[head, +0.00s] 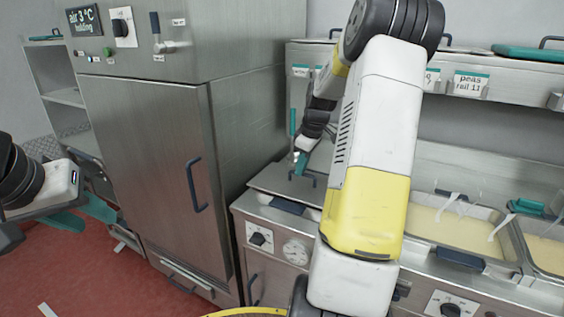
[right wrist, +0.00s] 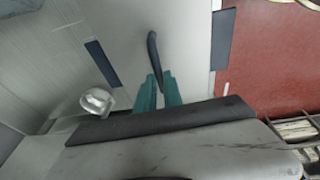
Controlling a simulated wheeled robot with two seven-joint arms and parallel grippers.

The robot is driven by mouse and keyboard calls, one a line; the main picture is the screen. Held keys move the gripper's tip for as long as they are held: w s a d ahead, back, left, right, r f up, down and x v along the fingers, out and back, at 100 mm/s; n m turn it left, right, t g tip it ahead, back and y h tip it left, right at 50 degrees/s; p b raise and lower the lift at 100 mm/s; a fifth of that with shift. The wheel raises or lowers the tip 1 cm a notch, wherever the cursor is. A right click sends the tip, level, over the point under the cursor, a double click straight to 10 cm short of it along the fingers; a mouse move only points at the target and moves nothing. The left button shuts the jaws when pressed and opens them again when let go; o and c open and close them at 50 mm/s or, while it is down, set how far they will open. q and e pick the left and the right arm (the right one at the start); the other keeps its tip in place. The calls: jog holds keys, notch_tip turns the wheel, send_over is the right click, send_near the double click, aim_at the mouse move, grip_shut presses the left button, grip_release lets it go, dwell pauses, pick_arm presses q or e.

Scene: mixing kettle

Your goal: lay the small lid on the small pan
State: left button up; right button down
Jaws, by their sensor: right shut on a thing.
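The small lid (head: 268,180) is a flat steel plate with a dark bar handle, low in the middle of the head view. My right gripper (head: 300,163) points down at that handle. In the right wrist view, its teal fingers (right wrist: 158,92) are shut on the dark lid handle (right wrist: 154,50). What looks like the small pan shows by its dark front grip (head: 287,207) just below the lid; the lid hides the rest. I cannot tell whether the lid touches the pan rim. My left gripper (head: 85,214) is at far left, teal fingers apart, empty, away from the lid.
A tall steel cabinet (head: 155,170) with a dark handle stands left of the counter. Pans of pale yellow food (head: 455,222) sit in the counter at right. A shelf (head: 500,68) with labels runs above. My right arm hides the counter's middle. Red floor (head: 75,270) is open at left.

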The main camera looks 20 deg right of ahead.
aim_at(305, 186)
jog(key=shift+f, duration=0.35)
dwell(0.4)
jog(key=c, duration=1.4)
grip_release()
jog(key=shift+o, duration=0.5)
jog(key=o, duration=0.4)
jog(key=v, duration=0.7)
